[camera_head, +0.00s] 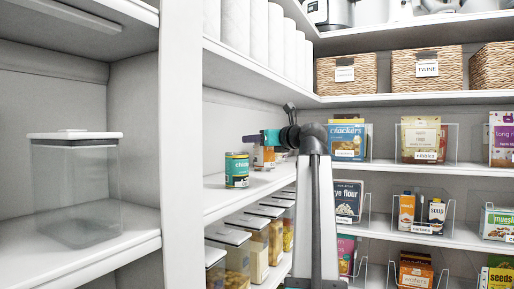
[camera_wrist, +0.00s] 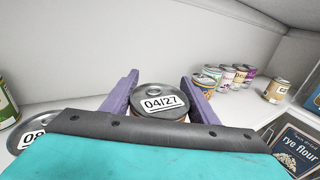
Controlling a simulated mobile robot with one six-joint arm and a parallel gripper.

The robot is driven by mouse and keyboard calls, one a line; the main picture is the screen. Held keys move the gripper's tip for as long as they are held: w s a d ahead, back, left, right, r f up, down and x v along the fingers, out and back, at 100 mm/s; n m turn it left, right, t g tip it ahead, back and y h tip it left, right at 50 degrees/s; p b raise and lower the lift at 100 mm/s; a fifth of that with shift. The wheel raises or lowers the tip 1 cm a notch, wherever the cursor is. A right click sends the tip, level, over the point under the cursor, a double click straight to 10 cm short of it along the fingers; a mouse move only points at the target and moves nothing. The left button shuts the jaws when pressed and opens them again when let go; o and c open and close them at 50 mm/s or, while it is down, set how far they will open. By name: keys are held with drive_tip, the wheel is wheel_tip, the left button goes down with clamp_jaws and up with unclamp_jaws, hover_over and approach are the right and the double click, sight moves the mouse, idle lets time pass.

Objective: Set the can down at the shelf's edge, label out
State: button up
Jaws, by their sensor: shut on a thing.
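The can (camera_wrist: 160,100) is between the two purple fingers of my gripper (camera_wrist: 160,78) in the wrist view, its grey lid marked 04/27. My gripper is shut on its sides. In the head view my teal gripper (camera_head: 270,138) is above the middle shelf (camera_head: 215,200), with the orange-and-dark can (camera_head: 262,158) below it, upright. I cannot tell whether the can's base touches the shelf. Most of its label is hidden in the wrist view and too small to read in the head view.
A teal can (camera_head: 237,170) stands to the left, near the shelf edge. A lid marked 08 (camera_wrist: 35,138) is at left in the wrist view. Several cans (camera_wrist: 228,76) stand farther right. A rye flour box (camera_head: 347,200) is right of my arm.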

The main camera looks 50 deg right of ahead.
drive_tip(key=w+d, duration=0.1)
drive_tip(key=w+d+p, duration=0.1)
drive_tip(key=w+d, duration=0.2)
drive_tip(key=shift+w+f+p, duration=0.1)
drive_tip(key=shift+f+p, duration=0.15)
drive_tip(key=shift+p, duration=0.05)
drive_tip(key=shift+f+p, duration=1.05)
drive_tip(key=shift+f, duration=0.7)
drive_tip(key=shift+f, duration=0.1)
drive_tip(key=o, duration=1.3)
